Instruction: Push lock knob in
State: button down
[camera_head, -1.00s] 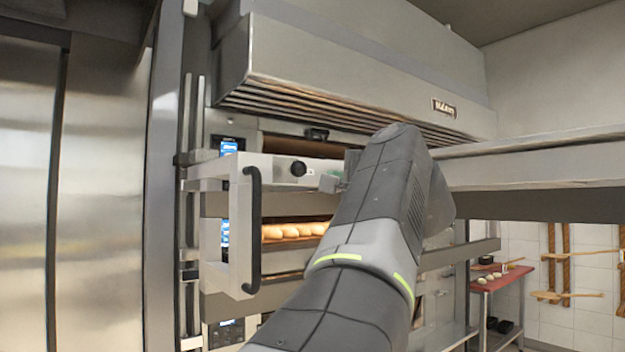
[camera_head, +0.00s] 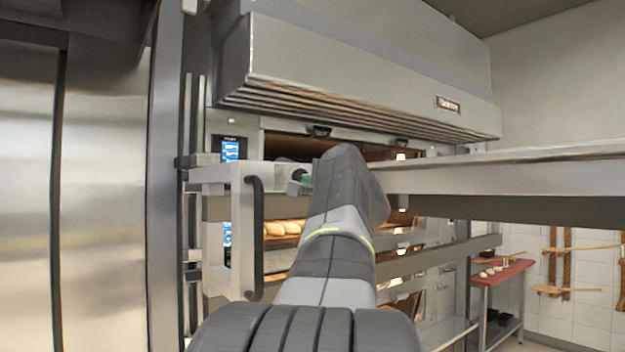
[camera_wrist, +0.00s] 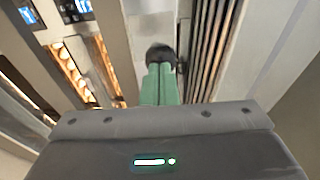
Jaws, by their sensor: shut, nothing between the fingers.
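The lock knob (camera_head: 298,174) is a small round black knob on the pale metal frame (camera_head: 222,174) in front of the ovens. In the wrist view the knob (camera_wrist: 160,52) shows right at the tips of my green fingers. My gripper (camera_wrist: 159,68) is shut and empty, its two fingers side by side and pointing at the knob. In the head view my gripper (camera_head: 306,181) is small and partly hidden by my arm, just right of the knob. The tips look to be at or against the knob; I cannot tell whether they touch.
A black vertical handle (camera_head: 255,238) hangs on the frame left of the knob. A long metal shelf (camera_head: 520,172) runs right of my arm. The oven hood (camera_head: 365,75) is above. Bread (camera_head: 282,228) lies in a lit oven behind.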

aim_at(298, 177)
jog(key=shift+a+p+x, duration=0.25)
jog(key=shift+p+x, duration=0.15)
jog(key=shift+x, duration=0.8)
jog(key=shift+s+f, duration=0.15)
